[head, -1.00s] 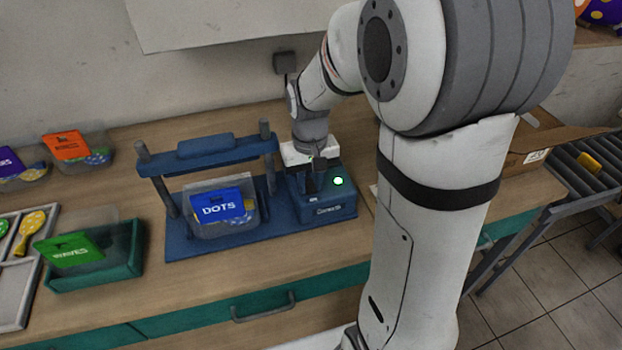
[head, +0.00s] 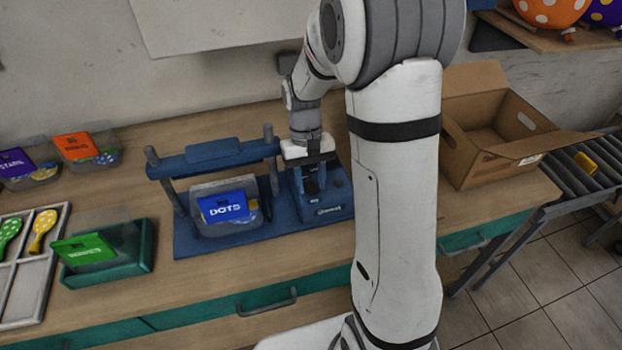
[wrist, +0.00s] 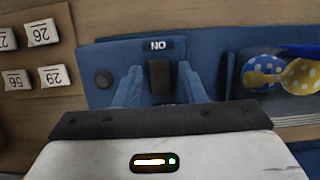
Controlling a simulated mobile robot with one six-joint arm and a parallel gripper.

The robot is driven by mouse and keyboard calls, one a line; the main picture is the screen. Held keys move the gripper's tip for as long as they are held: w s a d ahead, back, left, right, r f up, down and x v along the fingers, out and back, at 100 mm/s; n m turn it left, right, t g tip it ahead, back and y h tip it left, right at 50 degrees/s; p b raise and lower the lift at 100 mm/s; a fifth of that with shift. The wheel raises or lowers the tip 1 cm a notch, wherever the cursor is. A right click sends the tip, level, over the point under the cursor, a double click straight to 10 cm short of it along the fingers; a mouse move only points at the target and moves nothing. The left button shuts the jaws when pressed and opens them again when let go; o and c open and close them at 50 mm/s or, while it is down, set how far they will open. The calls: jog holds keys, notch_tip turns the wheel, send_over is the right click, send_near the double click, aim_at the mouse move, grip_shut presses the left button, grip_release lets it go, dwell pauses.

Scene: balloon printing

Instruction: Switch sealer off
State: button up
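The blue sealer (head: 225,243) stands on the workbench, with a press frame on the left and a switch box (head: 328,212) on the right. The round lamp (head: 337,183) on the box is dark; it also shows dark in the wrist view (wrist: 103,80). A black switch lever (wrist: 159,77) sits below a label (wrist: 158,45) that reads ON upside down. My gripper (head: 310,182) is above the switch box. In the wrist view its two bluish fingers (wrist: 159,84) stand apart, one on each side of the lever. I cannot tell whether they touch it.
A clear bin with a blue DOTS card (head: 222,207) sits in the press frame, left of my gripper. A green tray with a WAVES card (head: 84,249) is farther left. An open cardboard box (head: 500,150) stands at the right. Numbered tiles (wrist: 42,32) lie beside the sealer.

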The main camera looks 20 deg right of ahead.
aim_at(308, 181)
jog(key=shift+o, duration=0.8)
jog(key=v, duration=0.7)
jog(key=shift+r, duration=0.4)
jog(key=shift+w, duration=0.1)
jog(key=s+r+t, duration=0.2)
jog(key=s+t, duration=0.1)
jog(key=s, duration=0.5)
jog(key=s+r+t, duration=0.2)
jog(key=s+t, duration=0.1)
jog(key=s, duration=0.6)
jog(key=shift+r, duration=0.4)
